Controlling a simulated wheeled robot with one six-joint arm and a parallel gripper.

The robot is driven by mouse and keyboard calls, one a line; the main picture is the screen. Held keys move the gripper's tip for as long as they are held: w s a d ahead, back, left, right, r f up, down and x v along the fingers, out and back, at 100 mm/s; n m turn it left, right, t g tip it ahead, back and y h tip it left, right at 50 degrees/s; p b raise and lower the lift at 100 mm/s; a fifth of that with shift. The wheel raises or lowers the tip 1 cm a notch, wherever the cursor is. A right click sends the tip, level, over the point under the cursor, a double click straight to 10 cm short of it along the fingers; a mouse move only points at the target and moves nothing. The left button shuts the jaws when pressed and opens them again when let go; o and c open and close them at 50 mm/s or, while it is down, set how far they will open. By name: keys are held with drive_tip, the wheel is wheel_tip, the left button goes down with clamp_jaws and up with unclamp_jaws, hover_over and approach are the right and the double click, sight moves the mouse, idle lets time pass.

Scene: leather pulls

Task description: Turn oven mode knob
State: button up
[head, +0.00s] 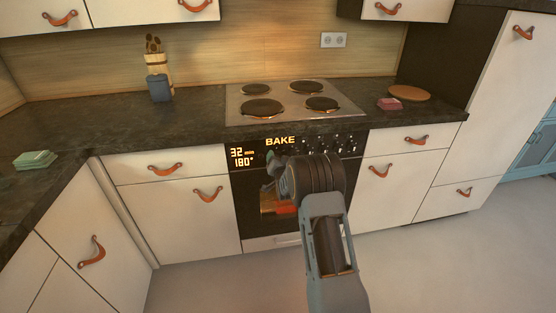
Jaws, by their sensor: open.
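The oven (250,205) is set in the counter under the cooktop, with a black front. Its panel display reads "32 min", "180°" and "BAKE" (281,141). Several small knobs (330,143) sit in a row to the right of the word BAKE; which one is the mode knob I cannot tell. My arm rises in front of the oven and covers part of its door. My gripper (269,171) is open, in front of the oven just below the display and to the lower left of the knobs. My wrist partly hides it. I see nothing held in it.
The cooktop (288,101) with several hot plates lies above the oven. White cabinets with leather pulls (208,194) flank it. A utensil holder (158,75), a blue container (160,88), pink sponge-like blocks (390,104) and a round board (409,93) stand on the counter. The floor is clear.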

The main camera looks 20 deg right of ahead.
drive_tip(key=shift+c, duration=0.5)
drive_tip(key=c, duration=0.8)
drive_tip(key=shift+f, duration=0.1)
drive_tip(key=shift+n+b, duration=11.3)
drive_tip(key=shift+n, duration=0.5)
drive_tip(key=shift+r+n, duration=0.2)
drive_tip(key=shift+n, duration=0.1)
